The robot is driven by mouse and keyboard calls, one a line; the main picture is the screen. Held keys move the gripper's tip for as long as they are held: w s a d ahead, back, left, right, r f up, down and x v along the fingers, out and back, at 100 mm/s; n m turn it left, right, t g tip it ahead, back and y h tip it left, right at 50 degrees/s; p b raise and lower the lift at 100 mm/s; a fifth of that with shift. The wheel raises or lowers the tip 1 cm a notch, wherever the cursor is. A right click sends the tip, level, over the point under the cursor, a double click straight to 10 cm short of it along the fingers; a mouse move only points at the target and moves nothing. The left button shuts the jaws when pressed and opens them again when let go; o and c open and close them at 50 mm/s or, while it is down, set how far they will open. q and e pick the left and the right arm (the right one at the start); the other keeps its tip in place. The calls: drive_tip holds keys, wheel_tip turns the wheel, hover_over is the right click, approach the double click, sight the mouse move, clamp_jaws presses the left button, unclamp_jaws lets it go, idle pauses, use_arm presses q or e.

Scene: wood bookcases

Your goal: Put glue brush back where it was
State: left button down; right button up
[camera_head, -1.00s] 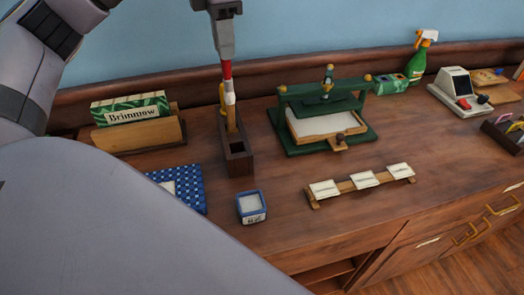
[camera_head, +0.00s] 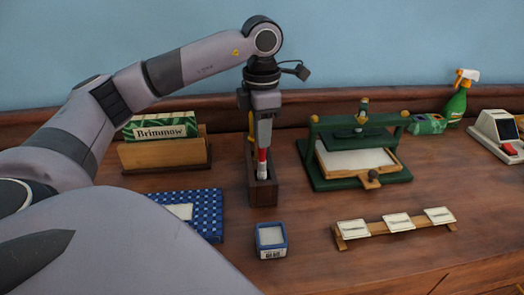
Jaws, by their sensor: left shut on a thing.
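My left gripper (camera_head: 264,138) points straight down over the dark wooden upright holder (camera_head: 263,194) and is shut on the glue brush (camera_head: 262,156). The brush's red and pale part shows just below the fingers, upright at the holder's opening. Its lower end is hidden inside the holder, so I cannot tell whether it touches the bottom. A yellow-handled thing (camera_head: 251,124) stands in the back of the same holder, partly behind the gripper. My right gripper is not in view.
A blue-rimmed jar (camera_head: 271,240) is in front of the holder. A green press (camera_head: 355,178) stands right, a card rack (camera_head: 395,226) nearer.

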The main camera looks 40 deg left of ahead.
sight(262, 160)
use_arm(q)
drive_tip(key=shift+f, duration=2.35)
drive_tip(key=shift+f, duration=0.15)
drive_tip(key=c, duration=1.1)
unclamp_jaws()
drive_tip(key=shift+o, duration=0.2)
